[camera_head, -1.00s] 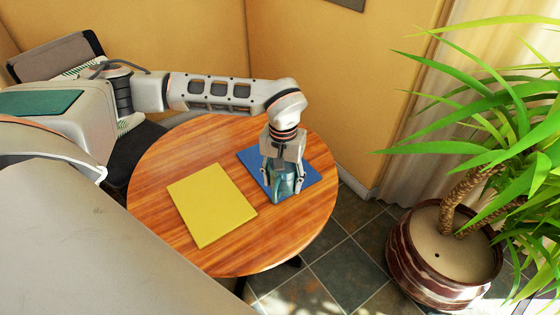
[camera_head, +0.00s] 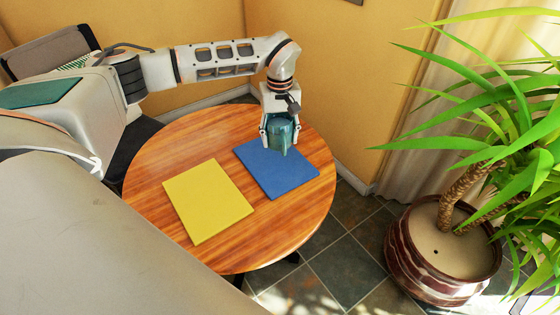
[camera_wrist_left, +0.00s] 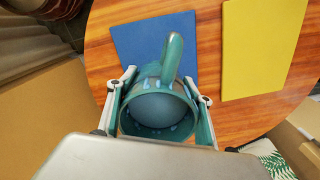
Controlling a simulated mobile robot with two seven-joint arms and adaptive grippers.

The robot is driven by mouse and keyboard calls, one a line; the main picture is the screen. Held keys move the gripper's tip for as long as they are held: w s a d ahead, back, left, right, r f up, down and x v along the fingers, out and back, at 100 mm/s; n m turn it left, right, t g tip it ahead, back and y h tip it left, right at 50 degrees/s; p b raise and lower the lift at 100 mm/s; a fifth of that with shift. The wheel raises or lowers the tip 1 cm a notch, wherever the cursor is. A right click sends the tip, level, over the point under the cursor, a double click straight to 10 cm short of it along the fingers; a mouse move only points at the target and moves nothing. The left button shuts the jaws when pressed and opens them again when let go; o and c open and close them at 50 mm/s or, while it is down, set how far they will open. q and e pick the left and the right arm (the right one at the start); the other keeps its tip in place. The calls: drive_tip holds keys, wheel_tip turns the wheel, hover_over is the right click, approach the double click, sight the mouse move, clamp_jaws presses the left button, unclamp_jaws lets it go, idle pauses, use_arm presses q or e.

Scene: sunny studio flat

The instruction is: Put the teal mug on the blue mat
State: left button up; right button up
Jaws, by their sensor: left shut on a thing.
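The teal mug (camera_head: 282,135) is between the fingers of my left gripper (camera_head: 280,140), which is shut on it. The blue mat (camera_head: 280,174) lies flat on the round wooden table, and the mug shows at its far edge in the head view. In the left wrist view the mug (camera_wrist_left: 158,112) is seen from above, its handle pointing over the blue mat (camera_wrist_left: 138,40). The left gripper (camera_wrist_left: 158,98) has one finger on each side of it. I cannot tell whether the mug's base touches anything. My right gripper is not in view.
A yellow mat (camera_head: 208,201) lies beside the blue mat, to its left, on the table (camera_head: 150,170). A large potted plant (camera_head: 440,250) stands on the floor at the right. Yellow walls close in behind the table. Most of the blue mat is clear.

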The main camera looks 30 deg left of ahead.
use_arm(q)
hover_over(280, 168)
wheel_tip(280, 168, down, 5)
drive_tip(key=shift+f+b, duration=0.55)
drive_tip(key=shift+f, duration=2.05)
drive_tip(key=shift+r, duration=0.1)
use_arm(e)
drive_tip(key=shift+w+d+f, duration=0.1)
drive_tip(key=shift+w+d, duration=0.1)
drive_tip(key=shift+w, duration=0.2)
use_arm(q)
drive_tip(key=o, duration=1.6)
drive_tip(key=shift+o, duration=0.2)
